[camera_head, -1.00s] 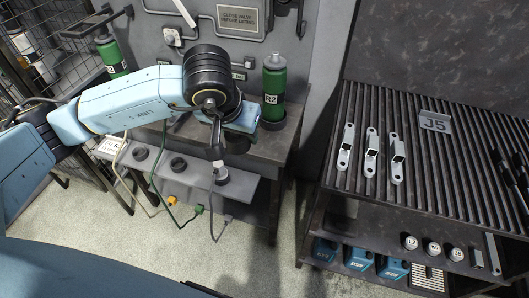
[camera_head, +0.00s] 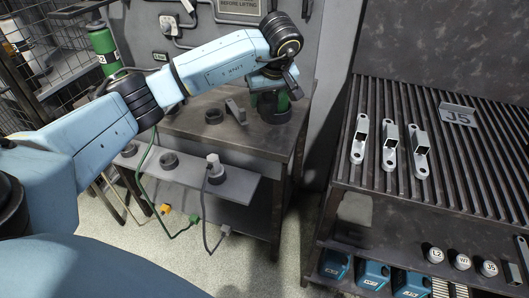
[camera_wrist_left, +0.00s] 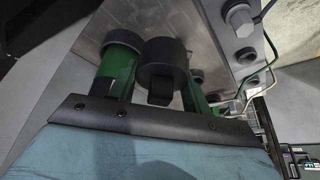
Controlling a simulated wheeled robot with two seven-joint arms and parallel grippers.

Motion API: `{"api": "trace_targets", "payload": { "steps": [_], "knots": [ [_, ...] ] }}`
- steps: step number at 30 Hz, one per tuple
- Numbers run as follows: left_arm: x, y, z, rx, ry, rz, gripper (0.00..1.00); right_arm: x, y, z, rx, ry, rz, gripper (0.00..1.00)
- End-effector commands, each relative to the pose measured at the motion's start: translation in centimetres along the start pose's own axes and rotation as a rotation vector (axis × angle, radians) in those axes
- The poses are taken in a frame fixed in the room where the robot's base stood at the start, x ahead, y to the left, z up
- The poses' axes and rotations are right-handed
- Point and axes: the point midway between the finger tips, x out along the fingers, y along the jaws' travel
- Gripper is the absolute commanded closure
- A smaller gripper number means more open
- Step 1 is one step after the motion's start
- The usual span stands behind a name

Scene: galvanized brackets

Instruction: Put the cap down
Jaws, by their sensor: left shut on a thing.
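My left gripper (camera_head: 272,90) is over the back right corner of the workbench, pointing down, right where the green bottle (camera_head: 284,101) stands. It hides most of that bottle. In the left wrist view a dark round cap (camera_wrist_left: 164,62) sits in front of the palm, between green parts, and my left gripper (camera_wrist_left: 165,85) is shut on it. The cap itself is hard to make out in the head view. Whether it touches the bottle or bench below cannot be told. My right gripper is not in view.
The workbench (camera_head: 232,135) carries a black ring (camera_head: 213,116) and a small grey bracket (camera_head: 236,110). A lower ledge (camera_head: 225,185) holds more black rings and a plug. Another green bottle (camera_head: 104,50) stands at left. A slatted rack (camera_head: 375,200) with three brackets is at right.

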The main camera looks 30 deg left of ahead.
Motion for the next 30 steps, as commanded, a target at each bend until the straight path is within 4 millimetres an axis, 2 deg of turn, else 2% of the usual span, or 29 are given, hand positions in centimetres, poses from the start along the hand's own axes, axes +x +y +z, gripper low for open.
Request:
{"api": "trace_targets", "payload": {
  "steps": [1, 5, 12, 19, 24, 30],
  "knots": [
    [1.0, -0.1, -0.3, -0.038, 0.000, -0.013, 0.74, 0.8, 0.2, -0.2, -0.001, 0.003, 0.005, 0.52],
    [1.8, -0.3, -1.0, -0.092, -0.002, -0.035, 0.74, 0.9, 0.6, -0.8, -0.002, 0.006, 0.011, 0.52],
    [5.8, -0.4, 0.6, -0.102, -0.006, -0.042, 0.74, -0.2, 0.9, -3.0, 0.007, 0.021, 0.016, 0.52],
    [7.9, -0.3, 1.4, -0.101, -0.004, -0.040, 0.74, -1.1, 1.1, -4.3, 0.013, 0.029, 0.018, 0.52],
    [10.2, -0.3, 2.5, -0.101, -0.005, -0.040, 0.74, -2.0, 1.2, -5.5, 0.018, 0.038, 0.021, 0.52],
    [10.8, -0.3, 2.6, -0.101, -0.002, -0.039, 0.74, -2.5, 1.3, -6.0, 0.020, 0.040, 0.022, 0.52]
  ]
}}
